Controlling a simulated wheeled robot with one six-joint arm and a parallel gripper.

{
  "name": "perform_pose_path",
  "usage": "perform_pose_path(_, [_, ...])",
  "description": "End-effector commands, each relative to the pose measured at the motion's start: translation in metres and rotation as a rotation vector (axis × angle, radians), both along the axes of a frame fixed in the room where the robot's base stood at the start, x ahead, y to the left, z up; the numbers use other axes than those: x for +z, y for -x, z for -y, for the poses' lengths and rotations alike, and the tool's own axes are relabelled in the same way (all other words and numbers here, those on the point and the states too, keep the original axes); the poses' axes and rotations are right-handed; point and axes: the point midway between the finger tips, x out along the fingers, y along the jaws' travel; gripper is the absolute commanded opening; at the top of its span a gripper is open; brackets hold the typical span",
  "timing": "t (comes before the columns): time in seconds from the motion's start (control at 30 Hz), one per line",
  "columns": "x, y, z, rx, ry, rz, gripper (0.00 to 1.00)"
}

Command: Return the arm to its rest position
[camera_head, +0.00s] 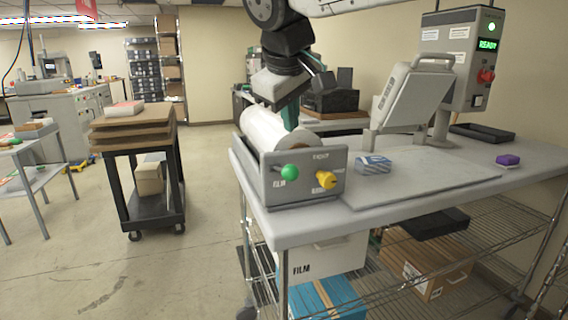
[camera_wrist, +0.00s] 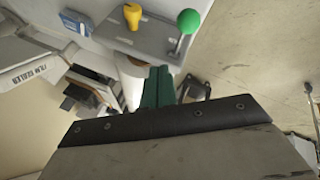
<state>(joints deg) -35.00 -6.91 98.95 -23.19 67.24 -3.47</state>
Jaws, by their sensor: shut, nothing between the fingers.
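My gripper (camera_head: 290,118) hangs at the end of my arm above the far part of the machine table. Its green fingers also show in the wrist view (camera_wrist: 158,86), shut together with nothing between them. In the head view they are just behind the white film roll (camera_head: 268,128), partly hidden by it. I cannot tell whether they touch the roll. The grey panel (camera_head: 280,188) at the roll's near end carries a green knob (camera_head: 289,172) and a yellow knob (camera_head: 326,180).
The table (camera_head: 470,178) bears a blue-white box (camera_head: 374,164), a purple block (camera_head: 507,160) and a tilted grey device (camera_head: 412,95). A control box (camera_head: 462,60) reading READY stands behind. A black cart (camera_head: 150,200) stands left, with open floor between.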

Motion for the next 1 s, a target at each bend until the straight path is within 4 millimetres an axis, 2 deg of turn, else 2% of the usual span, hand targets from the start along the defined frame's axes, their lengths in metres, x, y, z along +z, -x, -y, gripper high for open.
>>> perform_pose_path(0.07, [-0.007, 0.012, 0.028, -0.048, -0.015, -0.024, 0.0])
perform_pose_path(0.17, [-0.029, 0.041, 0.078, -0.147, -0.049, -0.077, 0.0])
perform_pose_path(0.2, [-0.04, 0.057, 0.1, -0.197, -0.068, -0.102, 0.0])
perform_pose_path(0.27, [-0.061, 0.085, 0.132, -0.277, -0.1, -0.145, 0.0])
perform_pose_path(0.3, [-0.075, 0.106, 0.151, -0.331, -0.123, -0.172, 0.0])
perform_pose_path(0.43, [-0.124, 0.172, 0.195, -0.499, -0.204, -0.25, 0.0])
perform_pose_path(0.5, [-0.148, 0.202, 0.209, -0.574, -0.244, -0.283, 0.0])
perform_pose_path(0.6, [-0.177, 0.235, 0.218, -0.657, -0.29, -0.319, 0.0])
perform_pose_path(0.7, [-0.194, 0.254, 0.222, -0.706, -0.319, -0.34, 0.0])
perform_pose_path(0.8, [-0.202, 0.262, 0.224, -0.725, -0.331, -0.35, 0.0])
perform_pose_path(1.0, [-0.202, 0.263, 0.223, -0.726, -0.332, -0.352, 0.0])
